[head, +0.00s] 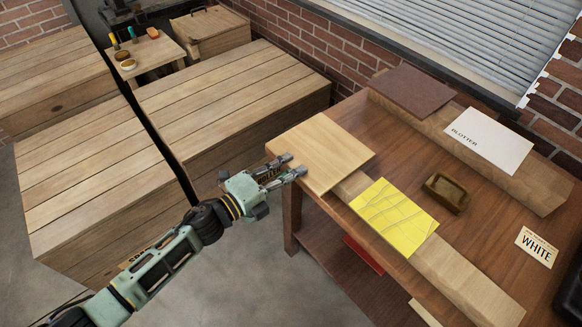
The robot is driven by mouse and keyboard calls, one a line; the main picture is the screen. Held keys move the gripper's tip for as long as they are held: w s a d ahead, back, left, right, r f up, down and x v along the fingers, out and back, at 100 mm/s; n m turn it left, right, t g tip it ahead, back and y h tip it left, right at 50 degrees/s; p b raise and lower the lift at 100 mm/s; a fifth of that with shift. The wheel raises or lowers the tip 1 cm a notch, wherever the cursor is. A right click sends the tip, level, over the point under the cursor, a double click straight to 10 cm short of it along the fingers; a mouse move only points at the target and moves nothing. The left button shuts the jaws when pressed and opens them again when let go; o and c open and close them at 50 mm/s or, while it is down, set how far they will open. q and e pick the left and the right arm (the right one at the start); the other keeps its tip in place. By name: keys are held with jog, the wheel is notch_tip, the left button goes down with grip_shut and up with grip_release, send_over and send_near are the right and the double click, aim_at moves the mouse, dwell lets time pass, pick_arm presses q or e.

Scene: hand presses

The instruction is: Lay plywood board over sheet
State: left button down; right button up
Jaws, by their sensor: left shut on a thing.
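A light plywood board (325,148) is at the left end of the workbench, over the end of a long wooden plank. My left gripper (293,165) is shut on the board's near left edge. I cannot tell whether the board touches the plank or is held just above it. A yellow sheet with dark curved lines (393,217) lies on the plank to the right of the board, uncovered. My right gripper is not in view.
A dark brown board (413,91) lies on the back plank (440,118). A small wooden tray (446,192) stands between the planks, with a WHITE label (536,247) to its right. Large wooden crates (235,100) stand left of the workbench (350,115).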

pick_arm(q)
notch_tip(320, 180, up, 3)
jog(key=p, duration=0.2)
jog(key=shift+p, duration=0.4)
jog(key=r+p+v, duration=0.3)
jog(key=p+v, duration=0.1)
jog(key=v, duration=1.8)
dwell(0.5)
